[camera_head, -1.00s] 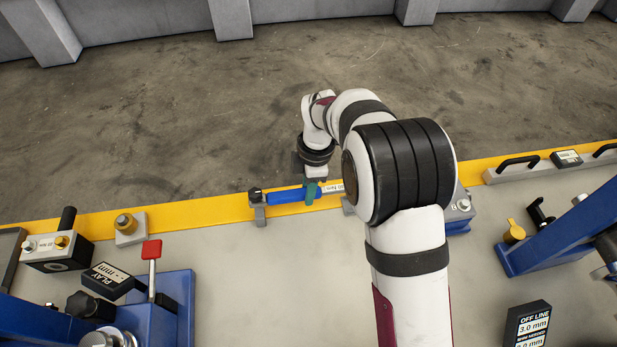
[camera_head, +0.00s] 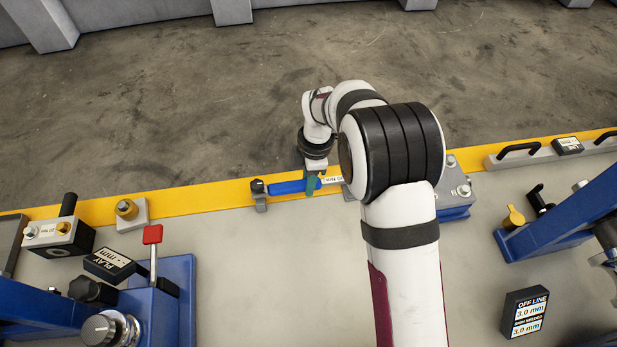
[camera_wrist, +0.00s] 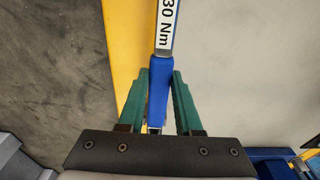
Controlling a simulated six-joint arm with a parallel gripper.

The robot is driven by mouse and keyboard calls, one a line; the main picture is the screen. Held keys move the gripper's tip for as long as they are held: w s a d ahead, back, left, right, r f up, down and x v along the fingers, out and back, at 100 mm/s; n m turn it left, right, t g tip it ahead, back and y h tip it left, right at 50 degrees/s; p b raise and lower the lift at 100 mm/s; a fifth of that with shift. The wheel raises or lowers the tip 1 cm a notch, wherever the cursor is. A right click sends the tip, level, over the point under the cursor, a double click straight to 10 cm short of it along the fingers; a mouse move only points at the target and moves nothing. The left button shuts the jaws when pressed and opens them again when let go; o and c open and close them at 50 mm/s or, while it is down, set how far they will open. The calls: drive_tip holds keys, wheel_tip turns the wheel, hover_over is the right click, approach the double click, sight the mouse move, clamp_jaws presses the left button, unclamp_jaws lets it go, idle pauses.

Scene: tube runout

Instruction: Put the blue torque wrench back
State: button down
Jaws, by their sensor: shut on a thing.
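The blue torque wrench (camera_head: 287,188) lies level along the yellow strip at the table's far edge in the head view. Its black end (camera_head: 257,186) is at or just above a small grey holder (camera_head: 260,203); I cannot tell whether it rests there. My gripper (camera_head: 312,182) points down with its green fingers around the wrench. In the wrist view the fingers (camera_wrist: 160,98) are on both sides of the blue handle (camera_wrist: 158,90), and the label reading "30 Nm" (camera_wrist: 166,25) shows beyond them. My arm hides the wrench's right end in the head view.
A blue block with bolts (camera_head: 455,190) stands right of the wrench, partly behind my arm. At left are a grey-black box (camera_head: 60,237), a brass knob on a plate (camera_head: 128,210) and a red-topped lever (camera_head: 152,236). The table's middle is clear.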

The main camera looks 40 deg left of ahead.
drive_tip(key=shift+f, duration=0.8)
drive_tip(key=shift+c, duration=0.2)
unclamp_jaws()
idle(0.4)
drive_tip(key=shift+w+d+r, duration=0.1)
drive_tip(key=shift+r, duration=1.4)
drive_tip(key=shift+w+d+r, duration=0.1)
drive_tip(key=shift+r, duration=1.4)
drive_tip(key=shift+r, duration=0.1)
